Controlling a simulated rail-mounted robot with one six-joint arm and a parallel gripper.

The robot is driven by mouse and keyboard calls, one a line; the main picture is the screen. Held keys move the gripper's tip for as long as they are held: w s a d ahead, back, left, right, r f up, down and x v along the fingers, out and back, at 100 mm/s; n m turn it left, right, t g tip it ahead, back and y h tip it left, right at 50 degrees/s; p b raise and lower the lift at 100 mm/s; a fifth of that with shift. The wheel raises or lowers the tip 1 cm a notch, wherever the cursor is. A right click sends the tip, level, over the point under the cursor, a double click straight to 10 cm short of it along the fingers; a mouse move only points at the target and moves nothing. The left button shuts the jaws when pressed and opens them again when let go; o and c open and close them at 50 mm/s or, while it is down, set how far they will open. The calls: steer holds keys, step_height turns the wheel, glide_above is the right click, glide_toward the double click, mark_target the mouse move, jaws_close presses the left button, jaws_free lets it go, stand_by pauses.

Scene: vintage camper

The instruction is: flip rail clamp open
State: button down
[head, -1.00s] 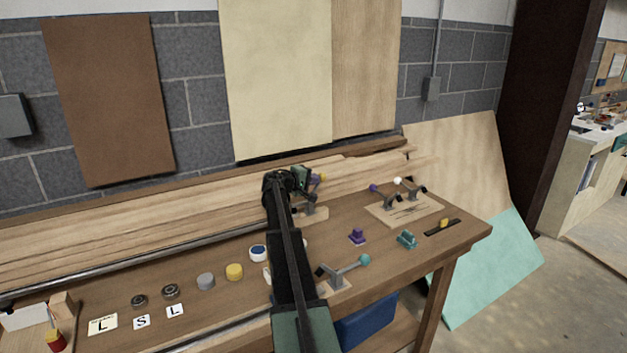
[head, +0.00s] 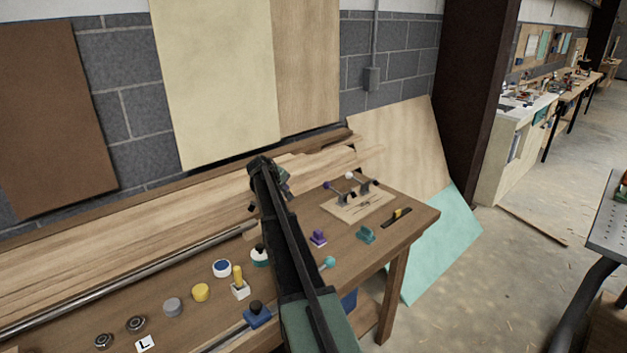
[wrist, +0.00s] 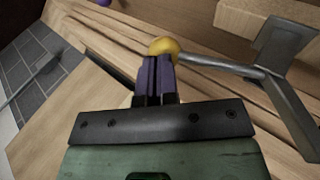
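In the wrist view, a grey metal clamp (wrist: 283,48) on the right has a lever (wrist: 222,66) ending in a yellow ball knob (wrist: 163,46). My gripper (wrist: 155,62) has two purple fingers side by side, pressed close together with only a thin dark line between them. The knob sits just past the fingertips, at or almost at contact; I cannot tell if they touch. It does not look held between them. In the head view my gripper (head: 283,180) is above the back of the bench, and my arm hides the yellow-knobbed clamp.
A board (head: 352,206) with purple- and white-knobbed clamps stands at the bench's right. A teal knob (head: 328,263), a purple piece (head: 318,238) and a teal piece (head: 366,235) are nearer. A long metal rod (head: 130,282) and stacked planks (head: 110,243) lie left.

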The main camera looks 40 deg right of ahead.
steer(key=shift+w+d+f+b, duration=0.1)
steer(key=shift+d+f+b, duration=0.25)
steer(key=shift+f+b, duration=0.45)
steer(key=shift+f, duration=0.1)
steer(key=d+r+p+v, duration=0.1)
steer(key=d+p+v, duration=0.1)
steer(key=p+v, duration=1)
step_height(320, 180, up, 2)
steer(key=shift+s+a+r, duration=0.1)
steer(key=shift+s+a, duration=0.1)
steer(key=shift+a, duration=0.3)
